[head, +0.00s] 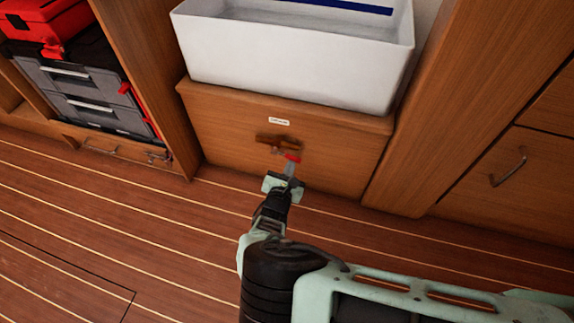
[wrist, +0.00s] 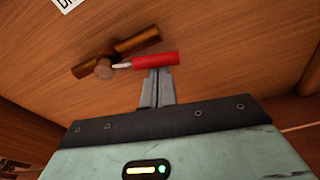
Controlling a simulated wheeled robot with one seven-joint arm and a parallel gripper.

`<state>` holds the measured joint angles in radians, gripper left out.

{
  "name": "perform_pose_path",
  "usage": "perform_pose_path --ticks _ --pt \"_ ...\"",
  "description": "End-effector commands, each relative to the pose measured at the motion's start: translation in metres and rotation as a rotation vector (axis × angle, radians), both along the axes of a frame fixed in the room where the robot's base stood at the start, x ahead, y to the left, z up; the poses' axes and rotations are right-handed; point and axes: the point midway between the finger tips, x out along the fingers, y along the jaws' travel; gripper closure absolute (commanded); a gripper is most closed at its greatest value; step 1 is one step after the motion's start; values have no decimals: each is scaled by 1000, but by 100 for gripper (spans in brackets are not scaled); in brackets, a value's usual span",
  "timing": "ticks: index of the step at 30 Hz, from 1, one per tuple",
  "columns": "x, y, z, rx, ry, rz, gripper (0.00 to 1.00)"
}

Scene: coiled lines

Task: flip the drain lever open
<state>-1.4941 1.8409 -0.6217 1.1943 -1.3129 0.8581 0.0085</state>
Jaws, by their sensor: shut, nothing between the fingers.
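The drain lever has a red handle (head: 292,158) on a brass valve body (head: 275,143), mounted on the front of a wooden cabinet under a white basin. In the wrist view the red handle (wrist: 155,61) points right from the pivot, roughly along the brass pipe (wrist: 117,52), which slants up to the right. My gripper (head: 289,168) is at the handle. In the wrist view my gripper (wrist: 158,72) is shut, its fingertips just below or against the red handle's underside; contact is not certain. Nothing is between the fingers.
The white basin (head: 290,60) stands on the wooden cabinet (head: 220,125), with a small label (head: 279,121) above the valve. Grey and red toolboxes (head: 90,85) sit in a bay at left. A wooden drawer with a handle (head: 508,168) is at right. The striped floor (head: 90,230) at left is clear.

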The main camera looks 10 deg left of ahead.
Motion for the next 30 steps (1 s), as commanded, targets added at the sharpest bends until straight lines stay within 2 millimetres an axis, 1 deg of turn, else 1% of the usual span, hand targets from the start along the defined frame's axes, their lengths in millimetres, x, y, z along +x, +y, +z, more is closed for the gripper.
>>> perform_pose_path --ticks 1,5,13,30 --pt "0 -1 5 -31 2 -1 100" --pt "0 -3 9 -111 8 -1 100" --pt "0 -5 13 -109 7 0 100" --pt "0 -6 14 -106 7 0 100"
